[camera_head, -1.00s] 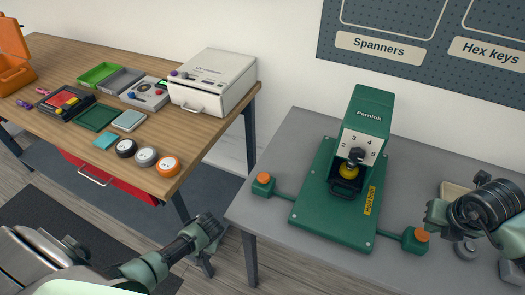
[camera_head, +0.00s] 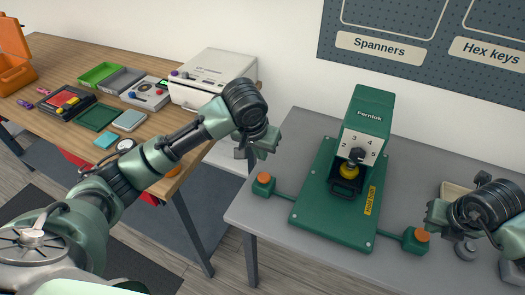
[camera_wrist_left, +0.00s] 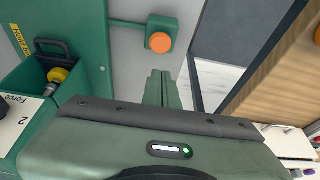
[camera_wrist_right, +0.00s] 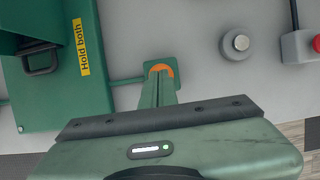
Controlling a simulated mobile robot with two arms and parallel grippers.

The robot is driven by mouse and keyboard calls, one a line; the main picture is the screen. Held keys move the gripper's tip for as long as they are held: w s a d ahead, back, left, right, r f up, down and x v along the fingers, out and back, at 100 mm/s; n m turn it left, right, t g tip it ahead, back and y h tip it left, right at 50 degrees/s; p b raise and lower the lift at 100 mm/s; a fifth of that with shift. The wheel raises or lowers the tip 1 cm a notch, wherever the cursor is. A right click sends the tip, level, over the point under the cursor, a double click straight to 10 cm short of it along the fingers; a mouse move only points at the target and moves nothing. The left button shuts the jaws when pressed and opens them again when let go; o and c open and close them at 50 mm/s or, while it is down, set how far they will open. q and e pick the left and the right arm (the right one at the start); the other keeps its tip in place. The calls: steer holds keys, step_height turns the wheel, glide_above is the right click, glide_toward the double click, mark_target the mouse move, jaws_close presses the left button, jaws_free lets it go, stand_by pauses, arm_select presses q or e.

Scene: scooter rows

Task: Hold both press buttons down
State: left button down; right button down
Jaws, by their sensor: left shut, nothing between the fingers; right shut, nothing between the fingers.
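The green press (camera_head: 357,150) stands on the grey table, with a dial numbered up to 5 and a yellow part in its bay. Its left orange button (camera_head: 264,178) is on a green box at the left; it also shows in the left wrist view (camera_wrist_left: 160,43). Its right orange button (camera_head: 421,236) is at the right; in the right wrist view the button (camera_wrist_right: 160,70) is partly hidden behind the fingertips. My left gripper (camera_head: 268,145) is shut and empty, above and behind the left button, apart from it. My right gripper (camera_head: 434,218) is shut and empty, over the right button; contact is unclear.
The grey table (camera_head: 300,128) has small items at its right end, including a round grey knob (camera_wrist_right: 236,44) and a red button box (camera_wrist_right: 301,44). A wooden bench (camera_head: 60,62) with trays and a white machine (camera_head: 212,78) stands left, across a gap.

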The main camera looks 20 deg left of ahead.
arm_select(q)
glide_above(264, 177)
steer(key=shift+s+f, duration=0.2)
steer(key=shift+f, duration=1.2)
steer(key=shift+s+f, duration=0.2)
steer(key=shift+f, duration=1.15)
steer(key=shift+f, duration=0.1)
steer(key=shift+f, duration=1.6)
arm_select(e)
steer(key=shift+f, duration=0.15)
steer(key=shift+f, duration=1.55)
stand_by(1.6)
